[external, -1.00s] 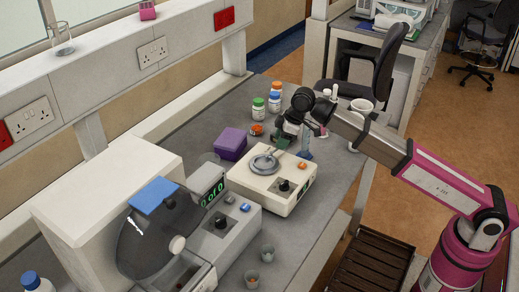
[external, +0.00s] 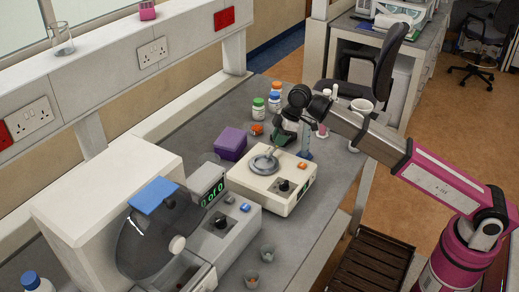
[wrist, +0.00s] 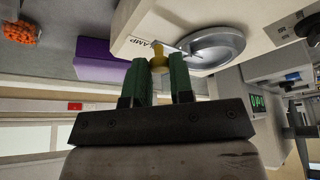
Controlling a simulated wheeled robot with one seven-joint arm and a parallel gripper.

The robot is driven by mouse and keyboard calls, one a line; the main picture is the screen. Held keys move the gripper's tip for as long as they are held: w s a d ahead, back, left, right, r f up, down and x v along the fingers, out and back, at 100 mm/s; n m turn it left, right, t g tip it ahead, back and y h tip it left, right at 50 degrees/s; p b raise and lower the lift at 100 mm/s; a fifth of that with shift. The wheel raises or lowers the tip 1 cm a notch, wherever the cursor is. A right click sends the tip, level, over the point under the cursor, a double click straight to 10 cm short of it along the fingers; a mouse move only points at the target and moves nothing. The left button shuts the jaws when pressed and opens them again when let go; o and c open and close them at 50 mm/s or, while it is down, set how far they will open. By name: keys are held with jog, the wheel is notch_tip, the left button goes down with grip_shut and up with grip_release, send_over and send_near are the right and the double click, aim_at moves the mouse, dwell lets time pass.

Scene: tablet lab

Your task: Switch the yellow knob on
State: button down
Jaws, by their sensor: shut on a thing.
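The yellow knob (wrist: 158,62) shows in the wrist view between the green fingertips of my gripper (wrist: 161,72), on the side of a cream device (wrist: 130,35) beside a partly readable label ending in "AMP". My gripper is shut on the knob. In the external view the cream device (external: 243,184) stands on the bench with a round metal dish (external: 263,163) on top. My gripper (external: 282,137) is at its far side there, and the knob is hidden. I cannot tell the knob's setting.
A purple box (external: 230,141) stands left of my gripper. Bottles with green (external: 258,103) and orange (external: 276,87) caps are behind it, with an orange dish (external: 256,129). A blue stand (external: 305,145) is close on the right. A grey machine (external: 222,225) stands in front.

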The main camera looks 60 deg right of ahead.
jog(key=c, duration=1)
grip_release()
jog(key=shift+r, duration=0.1)
jog(key=v, duration=1)
jog(key=shift+r, duration=0.25)
jog(key=shift+s+d, duration=0.1)
